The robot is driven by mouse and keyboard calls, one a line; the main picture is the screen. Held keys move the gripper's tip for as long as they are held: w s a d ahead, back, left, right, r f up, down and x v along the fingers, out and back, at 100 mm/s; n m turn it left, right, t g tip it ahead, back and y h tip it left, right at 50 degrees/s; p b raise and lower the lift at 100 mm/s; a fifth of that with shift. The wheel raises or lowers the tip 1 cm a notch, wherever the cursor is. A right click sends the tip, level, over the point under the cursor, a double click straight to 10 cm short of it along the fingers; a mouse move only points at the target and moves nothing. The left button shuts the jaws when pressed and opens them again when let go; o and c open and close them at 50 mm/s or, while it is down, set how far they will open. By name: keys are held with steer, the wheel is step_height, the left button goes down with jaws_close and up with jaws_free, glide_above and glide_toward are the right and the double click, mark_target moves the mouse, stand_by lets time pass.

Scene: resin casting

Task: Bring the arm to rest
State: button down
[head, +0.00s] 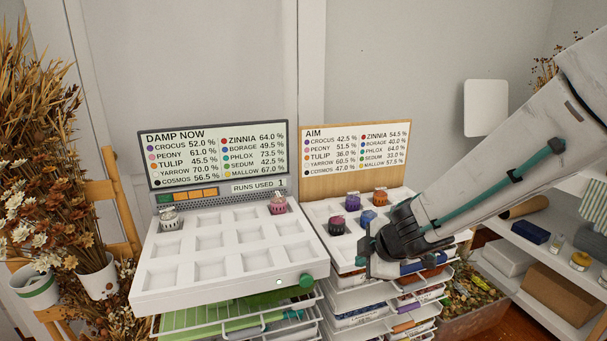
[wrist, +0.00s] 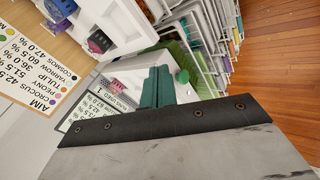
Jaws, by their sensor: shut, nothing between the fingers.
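My arm reaches in from the right in the head view. My gripper (head: 368,246) is low over the front of the right-hand white tray (head: 317,213). Its teal fingers are closed together with nothing between them, as they also show in the wrist view (wrist: 157,86). The gripper and wrist hide part of that tray. I cannot tell whether the fingertips touch it.
Several small jars stand in the right tray, including a purple one (head: 352,202). The left gridded tray (head: 232,284) holds a pale jar (head: 171,217) and a pink jar (head: 278,205). Behind stand the DAMP NOW screen (head: 215,155) and AIM board (head: 355,158). Shelves (head: 540,225) are right.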

steer(key=d+r+m+t+h, duration=0.1)
steer(key=d+r+m+h, duration=0.4)
steer(key=d, duration=0.5)
steer(key=s+d+r+m+g+h, duration=0.25)
steer(key=s+d+m, duration=0.35)
steer(key=s, duration=0.3)
steer(key=s+a+r+m+g+y, duration=0.2)
steer(key=s+m, duration=0.1)
steer(key=s, duration=0.6)
steer(key=s+a+r+m+g+y, duration=0.2)
steer(key=s+m, duration=0.1)
steer(key=s, duration=0.6)
steer(key=shift+s+r, duration=0.25)
steer(key=shift+s, duration=0.15)
